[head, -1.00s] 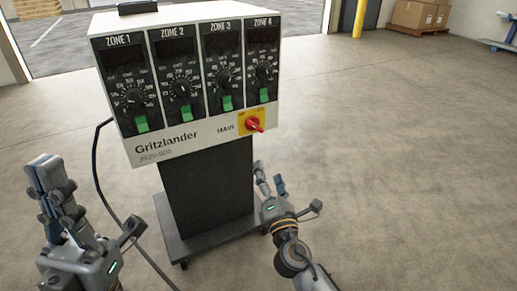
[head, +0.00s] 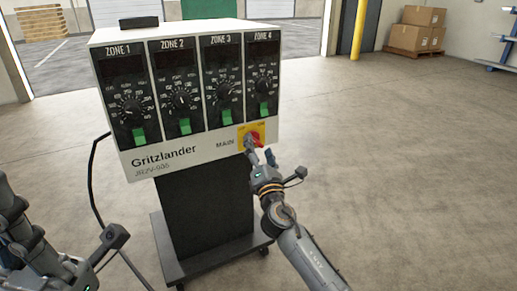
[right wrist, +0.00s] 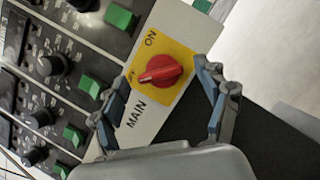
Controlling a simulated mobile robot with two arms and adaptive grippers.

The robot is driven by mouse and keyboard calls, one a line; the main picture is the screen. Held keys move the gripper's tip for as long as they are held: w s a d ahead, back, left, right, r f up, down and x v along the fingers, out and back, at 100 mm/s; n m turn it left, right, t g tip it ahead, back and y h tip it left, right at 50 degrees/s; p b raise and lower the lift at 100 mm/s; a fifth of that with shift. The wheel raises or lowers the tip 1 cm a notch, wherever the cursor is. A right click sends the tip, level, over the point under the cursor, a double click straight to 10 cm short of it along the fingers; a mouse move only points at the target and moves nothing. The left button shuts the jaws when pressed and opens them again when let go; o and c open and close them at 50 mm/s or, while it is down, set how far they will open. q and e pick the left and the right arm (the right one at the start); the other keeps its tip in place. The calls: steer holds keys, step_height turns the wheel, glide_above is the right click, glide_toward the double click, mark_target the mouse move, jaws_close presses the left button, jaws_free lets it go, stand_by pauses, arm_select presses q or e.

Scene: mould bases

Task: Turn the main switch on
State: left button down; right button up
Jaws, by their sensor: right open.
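The main switch is a red rotary knob (right wrist: 161,70) on a yellow plate (right wrist: 181,52), at the lower right of the control box's front (head: 190,150). In the right wrist view, ON is printed above the knob and a smaller label, apparently OFF, at its left. One end of the knob's bar lies towards that smaller label. My right gripper (right wrist: 162,88) is open, with its fingers on either side of the knob and apparently apart from it. My left gripper (head: 20,240) is at the lower left, partly cut off.
The box has several zone dials and green switches (head: 139,136), close to the right gripper. It stands on a dark wheeled pedestal (head: 205,215). A black cable (head: 91,180) hangs at the left. Cardboard boxes (head: 412,30) stand far back right. The floor at the right is clear.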

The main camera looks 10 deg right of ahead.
steer(key=shift+w, duration=0.35)
steer(key=shift+w+r, duration=0.2)
steer(key=c, duration=1.2)
steer(key=shift+o, duration=0.2)
